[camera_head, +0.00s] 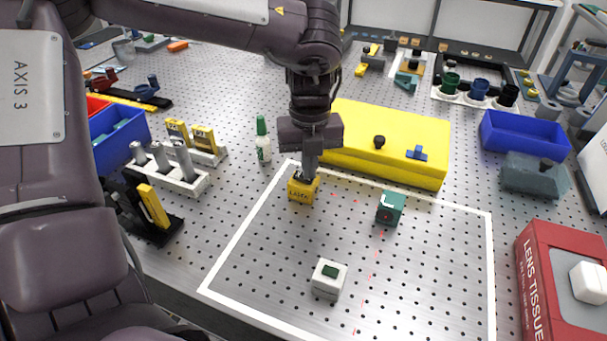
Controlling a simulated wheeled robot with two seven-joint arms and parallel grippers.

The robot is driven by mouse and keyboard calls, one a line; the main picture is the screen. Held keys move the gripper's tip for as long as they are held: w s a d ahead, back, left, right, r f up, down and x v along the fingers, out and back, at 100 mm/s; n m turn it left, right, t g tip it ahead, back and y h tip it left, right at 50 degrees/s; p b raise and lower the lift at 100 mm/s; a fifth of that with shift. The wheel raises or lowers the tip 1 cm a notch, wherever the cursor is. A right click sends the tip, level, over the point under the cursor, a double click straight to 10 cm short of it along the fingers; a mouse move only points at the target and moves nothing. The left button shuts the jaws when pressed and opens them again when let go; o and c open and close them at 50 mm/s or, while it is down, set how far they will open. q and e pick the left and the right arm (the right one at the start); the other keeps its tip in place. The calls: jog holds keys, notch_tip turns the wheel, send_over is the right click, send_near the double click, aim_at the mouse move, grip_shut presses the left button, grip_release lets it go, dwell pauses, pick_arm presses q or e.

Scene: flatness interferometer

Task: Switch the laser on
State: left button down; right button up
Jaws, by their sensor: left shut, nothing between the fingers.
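The laser (301,192) is a small yellow box with dark lettering, at the back left corner of the white outlined area. My left gripper (308,174) points down with its fingers shut and empty. Its tips are at the top of the laser and seem to touch it; they hide part of that top, and I cannot make out a switch clearly. Faint red dots (333,195) run from the laser towards a green cube (390,208), with a red spot on the cube. More red dots run from there towards the front. My right gripper is not in view.
A long yellow box (390,145) lies close behind my gripper. A green-capped bottle (263,140) stands to the left. A red lens tissue box (535,290) is at the right. The outlined area is mostly clear.

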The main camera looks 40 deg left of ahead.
pick_arm(q)
jog(key=shift+s, duration=0.1)
jog(key=shift+a+r+p, duration=0.1)
jog(key=shift+r+p, duration=0.7)
jog(key=shift+r, duration=0.05)
jog(key=shift+r+p, duration=1.75)
jog(key=shift+r, duration=0.85)
jog(key=shift+f, duration=0.1)
